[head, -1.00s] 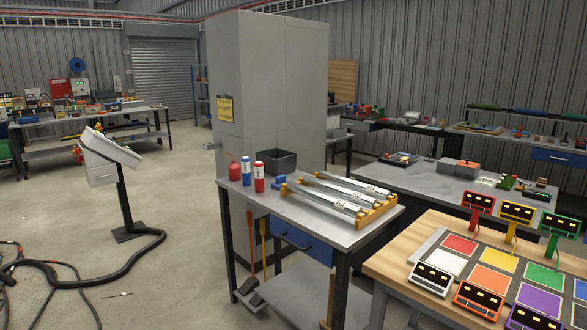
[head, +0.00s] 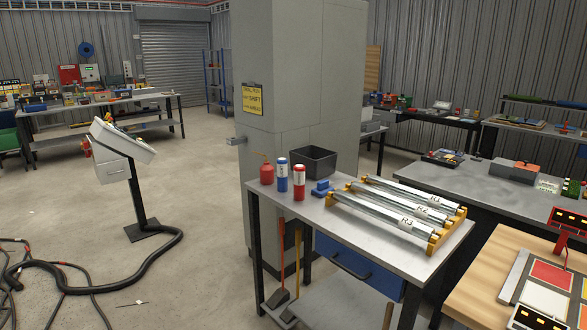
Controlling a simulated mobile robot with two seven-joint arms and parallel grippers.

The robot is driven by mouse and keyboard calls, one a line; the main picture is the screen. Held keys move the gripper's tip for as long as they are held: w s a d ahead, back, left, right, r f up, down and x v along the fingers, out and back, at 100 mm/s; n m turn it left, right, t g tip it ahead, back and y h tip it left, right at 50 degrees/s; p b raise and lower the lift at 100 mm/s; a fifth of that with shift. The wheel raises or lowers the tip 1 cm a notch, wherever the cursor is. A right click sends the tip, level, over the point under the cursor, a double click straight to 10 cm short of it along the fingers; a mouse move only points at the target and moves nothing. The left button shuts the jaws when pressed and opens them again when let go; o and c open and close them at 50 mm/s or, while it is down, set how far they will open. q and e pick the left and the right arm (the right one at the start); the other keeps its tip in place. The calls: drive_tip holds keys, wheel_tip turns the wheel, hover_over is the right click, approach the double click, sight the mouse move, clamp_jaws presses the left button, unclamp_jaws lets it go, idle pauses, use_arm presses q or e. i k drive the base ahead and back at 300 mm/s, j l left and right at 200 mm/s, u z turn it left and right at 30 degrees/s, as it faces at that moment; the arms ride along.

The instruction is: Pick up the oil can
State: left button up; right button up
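The oil can (head: 267,172) is small and red with a thin spout. It stands upright at the far left corner of the grey-topped table (head: 300,217), left of a blue can (head: 282,178) and a red can (head: 299,185), both with white upper parts. None of my grippers shows in the head view.
On the same table are a dark open bin (head: 314,162), a small blue block (head: 321,188) and metal rollers (head: 390,212) on yellow holders. A console on a post (head: 133,175) with a thick cable stands left; floor between is clear.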

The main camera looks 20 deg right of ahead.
sight(266, 171)
drive_tip(key=i+j+z, duration=0.4)
drive_tip(key=i+j, duration=0.3)
drive_tip(key=i, duration=0.15)
drive_tip(key=i+j+z, duration=0.1)
drive_tip(key=i+j, duration=0.65)
